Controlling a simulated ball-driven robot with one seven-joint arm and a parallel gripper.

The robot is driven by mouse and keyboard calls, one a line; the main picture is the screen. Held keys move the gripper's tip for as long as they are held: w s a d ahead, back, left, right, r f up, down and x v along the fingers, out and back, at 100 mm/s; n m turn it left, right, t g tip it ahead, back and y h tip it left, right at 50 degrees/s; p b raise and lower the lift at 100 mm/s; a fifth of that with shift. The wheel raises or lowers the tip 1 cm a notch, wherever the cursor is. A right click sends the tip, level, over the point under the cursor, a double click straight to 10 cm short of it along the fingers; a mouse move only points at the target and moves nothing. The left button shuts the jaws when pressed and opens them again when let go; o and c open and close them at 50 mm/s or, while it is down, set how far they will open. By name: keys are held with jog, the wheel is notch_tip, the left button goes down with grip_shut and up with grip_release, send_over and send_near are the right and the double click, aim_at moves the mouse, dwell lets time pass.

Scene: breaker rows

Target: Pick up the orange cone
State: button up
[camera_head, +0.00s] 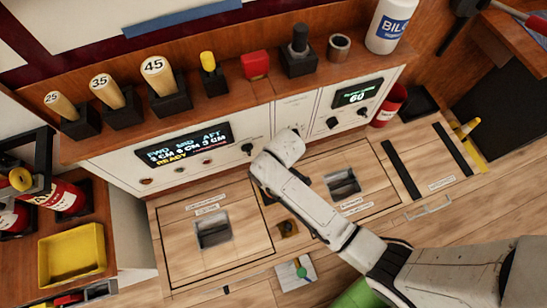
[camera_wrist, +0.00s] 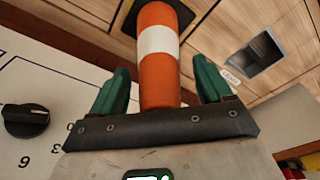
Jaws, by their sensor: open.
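The orange cone (camera_wrist: 160,78) shows in the wrist view as an orange post with a broad white band, its far end at a dark square base (camera_wrist: 124,18). My gripper (camera_wrist: 161,68) is open, with one green finger on each side of the cone. Gaps show between the cone and both fingers, so it does not look gripped. In the head view my arm's white end covers the area below it; I cannot make out the cone or my fingers there.
A wooden shelf (camera_head: 225,100) holds numbered pegs, a red block and a white bottle (camera_head: 390,25). Below it is a white panel with knobs (camera_head: 247,149) and displays. The wooden worktop has recessed slots (camera_head: 213,229). A yellow tray (camera_head: 72,254) stands left.

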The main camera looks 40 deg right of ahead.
jog(key=shift+c, duration=0.2)
grip_shut()
dwell(0.4)
